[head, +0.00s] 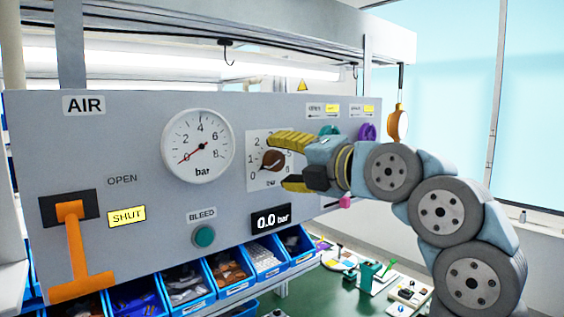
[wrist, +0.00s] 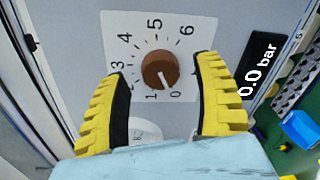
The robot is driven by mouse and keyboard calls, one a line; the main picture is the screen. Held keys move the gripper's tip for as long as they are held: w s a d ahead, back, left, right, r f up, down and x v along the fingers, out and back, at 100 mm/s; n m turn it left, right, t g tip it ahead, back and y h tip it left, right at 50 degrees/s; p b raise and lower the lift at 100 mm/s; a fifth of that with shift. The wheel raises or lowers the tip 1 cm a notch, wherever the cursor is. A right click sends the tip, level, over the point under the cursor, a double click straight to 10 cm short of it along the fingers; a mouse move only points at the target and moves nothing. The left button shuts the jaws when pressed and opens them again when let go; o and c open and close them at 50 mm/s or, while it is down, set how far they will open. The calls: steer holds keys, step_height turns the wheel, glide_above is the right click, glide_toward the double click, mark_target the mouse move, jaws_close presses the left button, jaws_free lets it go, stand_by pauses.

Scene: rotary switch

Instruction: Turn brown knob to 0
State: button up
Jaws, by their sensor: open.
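The brown knob (head: 273,161) sits on a white numbered dial plate (head: 255,148) on the grey panel. In the wrist view the knob (wrist: 160,70) is round, and its white mark points down and slightly right, toward the 0. My gripper (head: 281,161) is in front of the dial. Its two yellow fingers are spread, one above and one below the knob in the head view. In the wrist view the gripper (wrist: 161,72) has one finger on each side of the knob, with clear gaps to it. The gripper is open and empty.
The round pressure gauge (head: 198,146) has its needle near 0, and the display (head: 271,219) reads 0.0 bar. An orange lever (head: 74,250) hangs at left. Green (head: 329,131) and purple (head: 367,132) knobs are behind my gripper. Blue bins (head: 187,290) line the panel's foot.

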steer(key=v, duration=1.1)
steer(key=shift+d, duration=0.1)
